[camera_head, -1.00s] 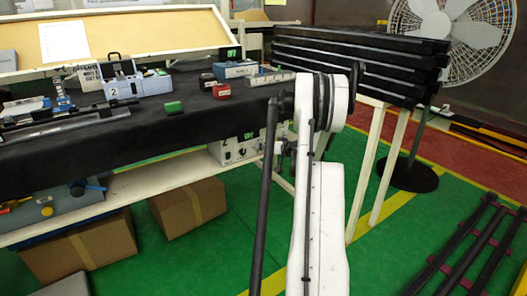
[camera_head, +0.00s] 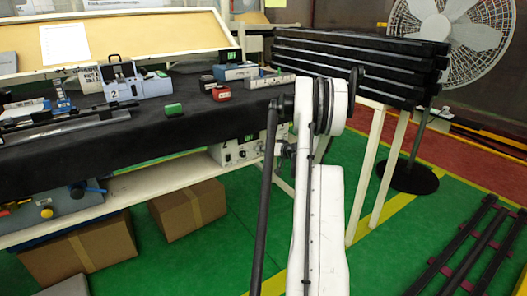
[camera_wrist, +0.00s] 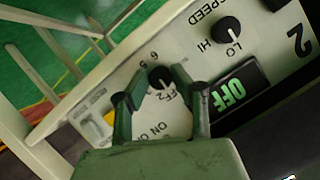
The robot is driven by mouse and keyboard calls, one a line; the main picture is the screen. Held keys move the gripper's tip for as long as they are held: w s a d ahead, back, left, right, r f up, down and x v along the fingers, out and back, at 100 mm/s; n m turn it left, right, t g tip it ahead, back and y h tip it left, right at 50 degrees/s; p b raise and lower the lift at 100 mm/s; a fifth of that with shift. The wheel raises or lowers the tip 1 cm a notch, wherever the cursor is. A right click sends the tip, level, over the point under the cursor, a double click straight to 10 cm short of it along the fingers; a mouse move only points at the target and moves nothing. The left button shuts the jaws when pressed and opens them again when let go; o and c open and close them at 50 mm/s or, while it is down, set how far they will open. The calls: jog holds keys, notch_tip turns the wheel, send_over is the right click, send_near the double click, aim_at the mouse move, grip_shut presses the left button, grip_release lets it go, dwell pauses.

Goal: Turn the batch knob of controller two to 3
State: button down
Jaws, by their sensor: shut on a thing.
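Controller two (camera_wrist: 268,62), a pale panel marked 2, fills much of the wrist view; it also shows under the bench in the head view (camera_head: 229,154). Its black batch knob (camera_wrist: 160,76) sits between the two fingers of my gripper (camera_wrist: 159,78), which is shut on it. Numbers 6, 5 and 2 and part of OFF show around the knob; the fingers hide the rest. I cannot read its pointer clearly. The black speed knob (camera_wrist: 227,30) stands apart, between HI and LO. A green OFF display (camera_wrist: 228,93) is lit.
The black-covered bench (camera_head: 150,140) above carries a blue-grey device marked 2 (camera_head: 124,84), a green block (camera_head: 173,109) and a red block (camera_head: 221,94). Cardboard boxes (camera_head: 188,210) stand below. A table leg is near the panel in the wrist view.

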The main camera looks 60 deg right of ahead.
jog(key=shift+s+d+f+m+t+y, duration=0.1)
jog(key=shift+m+t+y, duration=0.55)
jog(key=shift+m, duration=1.4)
jog(key=shift+w+a+f+m+t+y, duration=0.1)
jog(key=shift+m+t+y, duration=0.1)
jog(key=shift+m+t, duration=1.35)
jog(key=shift+s+d+f+m+t+y, duration=0.1)
jog(key=shift+m+t+y, duration=0.35)
jog(key=shift+m, duration=2.35)
jog(key=c, duration=1.5)
grip_release()
jog(key=shift+o, duration=0.2)
jog(key=shift+s, duration=0.1)
jog(key=s+f, duration=0.1)
jog(key=s, duration=1)
jog(key=shift+s+a, duration=0.35)
jog(key=shift+s, duration=0.05)
